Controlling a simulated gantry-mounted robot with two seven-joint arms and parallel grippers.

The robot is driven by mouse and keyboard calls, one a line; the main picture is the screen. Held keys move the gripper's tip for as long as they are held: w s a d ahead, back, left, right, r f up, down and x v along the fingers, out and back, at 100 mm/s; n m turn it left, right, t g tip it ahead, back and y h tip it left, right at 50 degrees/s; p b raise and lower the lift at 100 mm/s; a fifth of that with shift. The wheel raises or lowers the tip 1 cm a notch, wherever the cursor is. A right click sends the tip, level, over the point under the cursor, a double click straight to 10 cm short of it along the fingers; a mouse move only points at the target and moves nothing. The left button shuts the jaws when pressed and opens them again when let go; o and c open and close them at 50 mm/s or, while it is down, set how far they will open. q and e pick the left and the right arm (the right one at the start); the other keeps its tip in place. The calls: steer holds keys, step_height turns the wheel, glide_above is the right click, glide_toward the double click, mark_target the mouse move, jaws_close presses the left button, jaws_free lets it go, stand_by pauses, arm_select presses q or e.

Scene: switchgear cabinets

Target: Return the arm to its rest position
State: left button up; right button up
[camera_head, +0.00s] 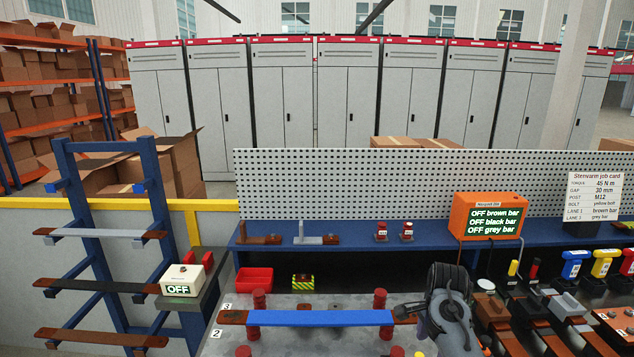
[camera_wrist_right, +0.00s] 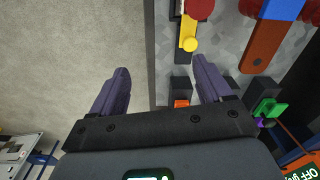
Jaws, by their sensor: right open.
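My right arm (camera_head: 447,312) rises into the head view at the lower right, beside the right end of the blue bar (camera_head: 320,318) on the grey workbench plate. It hides part of the bench behind it, and its fingers are not clear there. In the right wrist view my right gripper (camera_wrist_right: 162,75) has its two purple fingers spread wide with nothing between them. Bare floor lies below the left finger, and the bench edge runs between the fingers. My left arm and gripper do not show.
A yellow-tipped post (camera_wrist_right: 190,44) and a brown bar end (camera_wrist_right: 262,48) lie ahead of the right finger. The bar rack (camera_head: 95,245) stands at left. An orange display box (camera_head: 488,198) and pegboard (camera_head: 340,180) stand behind. Open floor (camera_wrist_right: 70,60) is at left in the wrist view.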

steer(key=s+f+n, duration=0.5)
steer(key=s+f, duration=0.3)
steer(key=f, duration=0.4)
steer(key=s+a+f+n+t, duration=0.15)
steer(key=s+f+n, duration=0.25)
steer(key=s, duration=0.7)
steer(key=s+a+f+n+t, duration=0.15)
steer(key=s+f+n, duration=0.25)
steer(key=s, duration=0.6)
steer(key=s+a+r+n, duration=0.2)
steer(key=s+r+n, duration=0.2)
steer(key=s, duration=0.7)
step_height(320, 180, up, 29)
steer(key=p, duration=2.9)
steer(key=shift+s+d+n, duration=0.15)
steer(key=shift+s+n, duration=0.25)
steer(key=shift+c, duration=0.3)
